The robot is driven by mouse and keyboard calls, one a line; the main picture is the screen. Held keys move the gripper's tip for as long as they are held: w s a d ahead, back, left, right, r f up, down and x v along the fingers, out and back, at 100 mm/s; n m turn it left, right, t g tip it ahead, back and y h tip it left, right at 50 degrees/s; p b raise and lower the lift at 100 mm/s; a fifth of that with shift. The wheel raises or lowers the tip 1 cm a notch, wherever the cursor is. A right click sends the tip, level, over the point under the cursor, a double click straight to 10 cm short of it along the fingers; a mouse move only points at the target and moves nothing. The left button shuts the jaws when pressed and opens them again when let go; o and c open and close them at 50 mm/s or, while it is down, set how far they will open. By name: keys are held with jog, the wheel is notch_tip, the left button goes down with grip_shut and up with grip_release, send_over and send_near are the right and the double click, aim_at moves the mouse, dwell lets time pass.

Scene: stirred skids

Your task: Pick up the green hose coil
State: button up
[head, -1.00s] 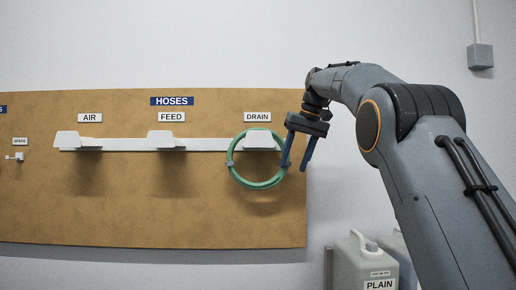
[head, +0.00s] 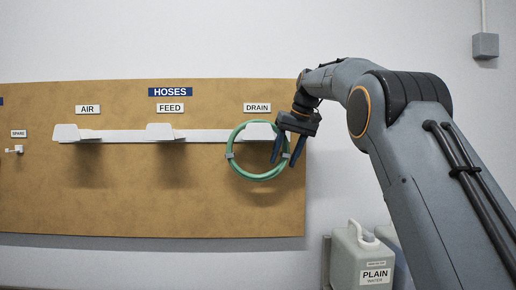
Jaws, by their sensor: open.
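The green hose coil (head: 258,178) hangs on the peg under the DRAIN label (head: 257,107), at the right end of the white rail. It is a ring with small grey clips at its left and right sides. My gripper (head: 283,162) is open, its two dark blue fingers pointing down at the coil's right side. In the picture one finger lies inside the ring and the other overlaps or lies just outside the right rim, near the right clip. I cannot tell whether the fingers touch the coil or are in front of it.
The white rail (head: 120,136) has empty pegs under AIR and FEED on the brown board (head: 120,205). A grey jug (head: 358,258) labelled PLAIN WATER stands below right. A small fitting (head: 14,149) hangs under SPARE at far left. A grey wall box (head: 485,46) is at upper right.

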jog(key=shift+f, duration=0.1)
grip_shut()
